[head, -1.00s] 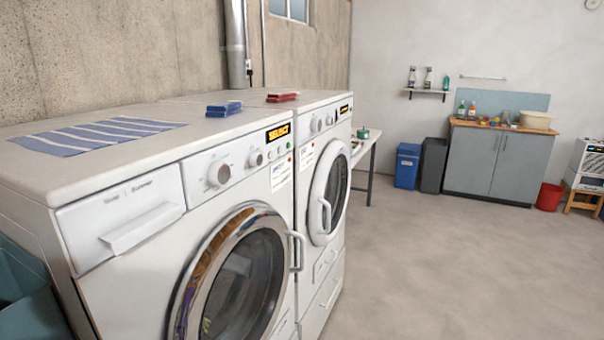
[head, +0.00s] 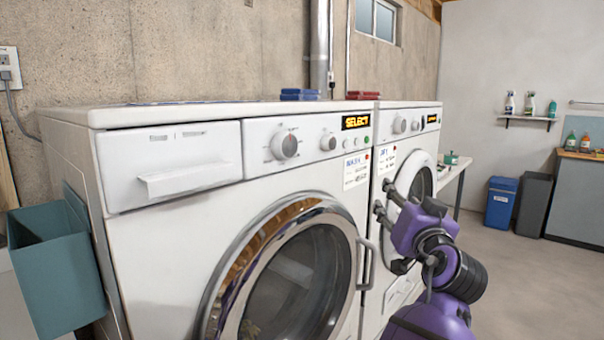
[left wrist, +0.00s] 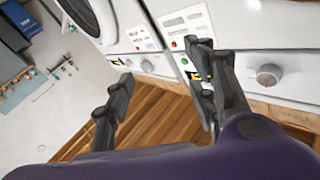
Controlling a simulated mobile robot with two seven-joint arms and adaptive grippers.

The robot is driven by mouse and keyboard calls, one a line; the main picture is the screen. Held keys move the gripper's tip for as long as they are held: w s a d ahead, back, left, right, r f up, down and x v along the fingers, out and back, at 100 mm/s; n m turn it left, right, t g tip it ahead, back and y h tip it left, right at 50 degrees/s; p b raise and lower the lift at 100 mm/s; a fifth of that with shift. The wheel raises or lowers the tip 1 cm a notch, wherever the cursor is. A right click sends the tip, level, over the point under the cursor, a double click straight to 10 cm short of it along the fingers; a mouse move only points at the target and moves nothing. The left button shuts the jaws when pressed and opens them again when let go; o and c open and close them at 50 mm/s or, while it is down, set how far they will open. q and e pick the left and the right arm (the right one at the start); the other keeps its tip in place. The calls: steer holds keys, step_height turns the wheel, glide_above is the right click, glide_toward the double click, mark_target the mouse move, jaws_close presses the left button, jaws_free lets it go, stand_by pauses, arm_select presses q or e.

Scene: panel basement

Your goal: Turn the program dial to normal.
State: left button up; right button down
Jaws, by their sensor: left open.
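The front washer (head: 215,225) has a large round dial (head: 283,145) on its panel, with a dark and reddish mark toward its upper right. The labels around it are too small to read. A smaller knob (head: 328,142) sits to its right, beside a lit "SELECT" display (head: 369,120). My left gripper (head: 382,205) is open and empty, in front of the machines, to the right of and below the dial, not touching it. In the left wrist view its two fingers are spread apart, and a round knob (left wrist: 269,75) shows right of them. My right gripper is not in view.
A second machine (head: 410,118) with its own knobs stands directly beyond the washer. The washer's door handle (head: 366,264) juts out below the panel. A teal bin (head: 55,265) is at the left. Open floor (head: 510,285) lies to the right.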

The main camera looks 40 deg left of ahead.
arm_select(q)
steer(key=s+a+r+n+g+y+b, duration=0.1)
steer(key=s+a+r+n+g+y, duration=0.15)
steer(key=r, duration=0.25)
steer(key=s+a+r+n+g+y+b, duration=0.1)
steer(key=s+r+n+g+y, duration=0.1)
steer(key=r+n, duration=0.2)
steer(key=n+g+y+b, duration=0.1)
steer(key=n+g+y, duration=0.1)
steer(key=n+g, duration=0.85)
glide_toward(292, 144)
steer(key=a+m, duration=0.1)
steer(key=a, duration=0.7)
steer(key=shift+w+a+f, duration=0.1)
steer(key=shift+a+f, duration=0.05)
steer(key=shift+a, duration=0.25)
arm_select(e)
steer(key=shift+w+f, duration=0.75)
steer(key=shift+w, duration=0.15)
arm_select(q)
steer(key=c, duration=1.1)
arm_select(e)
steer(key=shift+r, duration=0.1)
arm_select(q)
steer(key=shift+p, duration=0.3)
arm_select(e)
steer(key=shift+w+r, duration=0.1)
